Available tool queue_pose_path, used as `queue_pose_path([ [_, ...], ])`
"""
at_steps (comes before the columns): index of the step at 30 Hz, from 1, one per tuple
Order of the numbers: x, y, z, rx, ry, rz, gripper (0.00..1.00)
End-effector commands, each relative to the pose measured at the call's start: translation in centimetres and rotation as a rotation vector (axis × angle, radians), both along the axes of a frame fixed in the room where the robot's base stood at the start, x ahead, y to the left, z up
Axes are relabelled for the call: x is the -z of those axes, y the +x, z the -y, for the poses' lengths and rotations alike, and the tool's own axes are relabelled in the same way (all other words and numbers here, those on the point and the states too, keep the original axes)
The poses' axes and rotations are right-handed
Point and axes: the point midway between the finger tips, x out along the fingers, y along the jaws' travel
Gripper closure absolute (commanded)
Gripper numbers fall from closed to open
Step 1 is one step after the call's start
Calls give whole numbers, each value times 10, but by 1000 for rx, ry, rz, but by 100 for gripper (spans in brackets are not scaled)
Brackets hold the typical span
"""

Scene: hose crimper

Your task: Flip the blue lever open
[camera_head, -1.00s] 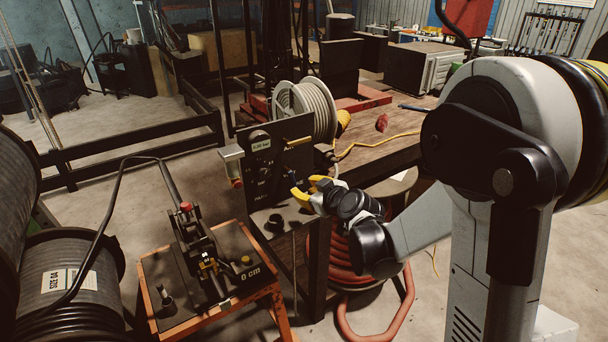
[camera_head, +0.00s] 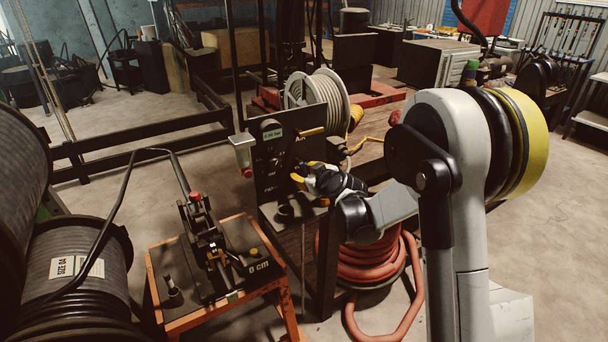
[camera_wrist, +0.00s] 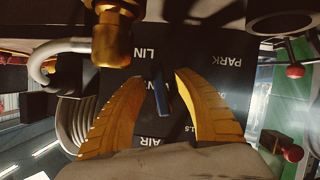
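The blue lever (camera_wrist: 161,94) shows in the wrist view on a black panel (camera_wrist: 205,88) lettered PARK, LIN and AIR, which appear upside down. My gripper (camera_wrist: 161,76) has its two yellow fingers apart, one on each side of the lever. Gaps show between the lever and both fingers, so it is not gripped. In the head view my gripper (camera_head: 299,174) is at the face of the black panel (camera_head: 268,165), and I cannot make out the lever behind it there.
A brass fitting (camera_wrist: 113,35) with a grey hose stands close to the fingers in the wrist view. An orange-framed cart (camera_head: 222,311) with a crimping tool stands at the front left.

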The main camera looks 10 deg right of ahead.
Motion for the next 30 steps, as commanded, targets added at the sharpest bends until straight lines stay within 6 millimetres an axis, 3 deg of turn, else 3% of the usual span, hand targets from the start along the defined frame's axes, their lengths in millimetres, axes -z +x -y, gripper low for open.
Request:
queue_pose_path([
  [3, 0, 0, 0, 0, 0, 0, 65],
  [6, 0, 0, 0, 0, 0, 0, 96],
  [7, 0, 0, 0, 0, 0, 0, 100],
  [14, 0, 0, 0, 0, 4, -1, 100],
  [22, 1, -2, -7, 0, 256, -83, 100],
  [30, 1, -3, -9, -1, 279, -91, 100],
])
